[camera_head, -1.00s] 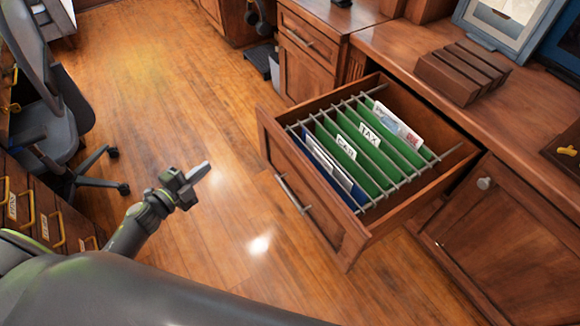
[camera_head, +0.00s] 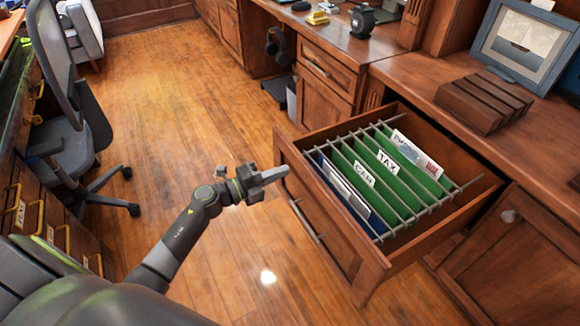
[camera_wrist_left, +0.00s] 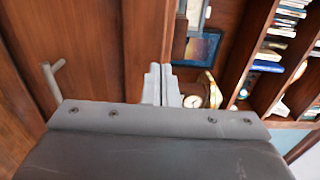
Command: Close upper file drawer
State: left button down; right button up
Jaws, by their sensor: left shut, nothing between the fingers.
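The upper file drawer (camera_head: 440,219) is pulled far out of the wood desk in the head view. It holds green hanging folders (camera_head: 372,176) with paper tabs under metal rails. Its front has a bar handle (camera_head: 306,221). My left gripper (camera_head: 286,171) is shut and empty, with its tips close to the upper left part of the drawer front; I cannot tell whether they touch. In the left wrist view the shut fingers (camera_wrist_left: 161,85) show beside brown wood, with a metal handle (camera_wrist_left: 52,80) at the left. My right gripper is not in view.
The desktop above holds a dark wooden file rack (camera_head: 485,102) and a picture frame (camera_head: 515,40). A cabinet door with a round knob (camera_head: 509,216) is right of the drawer. An office chair (camera_head: 70,140) stands at the left. The floor (camera_head: 170,110) between is clear.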

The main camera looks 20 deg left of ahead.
aim_at(300, 164)
pick_arm(q)
jog(key=shift+x, duration=1.7)
